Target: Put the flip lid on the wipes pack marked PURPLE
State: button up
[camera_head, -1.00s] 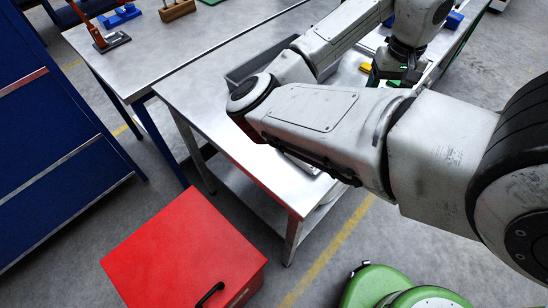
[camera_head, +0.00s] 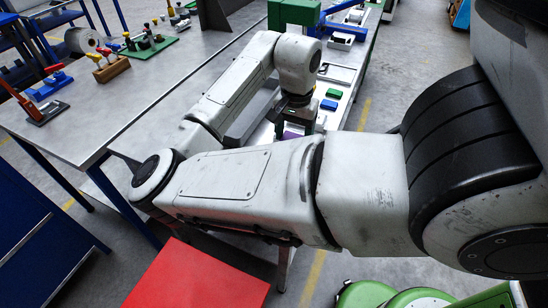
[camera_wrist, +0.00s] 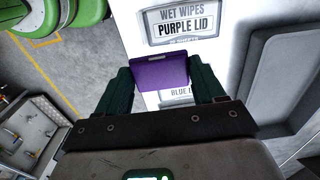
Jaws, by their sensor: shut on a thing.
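The purple flip lid (camera_wrist: 161,72) is between the two dark green fingers of my gripper (camera_wrist: 160,88) in the wrist view. The fingers are shut on its sides. Beyond it is a white surface with a printed label reading WET WIPES PURPLE LID (camera_wrist: 185,27). A second label, partly hidden by the lid and a finger, starts with BLUE (camera_wrist: 181,93). I cannot tell how far the lid is above the white surface. In the head view, my gripper (camera_head: 297,122) is over the bench, with a bit of purple showing under it.
A grey tray (camera_wrist: 285,70) stands right of the labels in the wrist view. A green piece (camera_head: 334,93) and a blue piece (camera_head: 328,104) lie beyond my gripper. A red box (camera_head: 200,280) stands on the floor in front. A table with tools (camera_head: 100,115) is at left.

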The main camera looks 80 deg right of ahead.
jog(key=w+f, duration=0.2)
jog(key=w+a+f, duration=0.1)
jog(key=w+f, duration=0.1)
jog(key=f, duration=0.4)
jog(key=shift+w+a+p, duration=0.1)
jog(key=shift+w+p, duration=0.2)
jog(key=shift+f, duration=0.45)
jog(key=shift+f, duration=0.2)
jog(key=o, duration=1)
jog(key=shift+r, duration=0.1)
notch_tip(320, 180, up, 12)
jog(key=shift+r+b, duration=0.15)
jog(key=shift+b, duration=0.2)
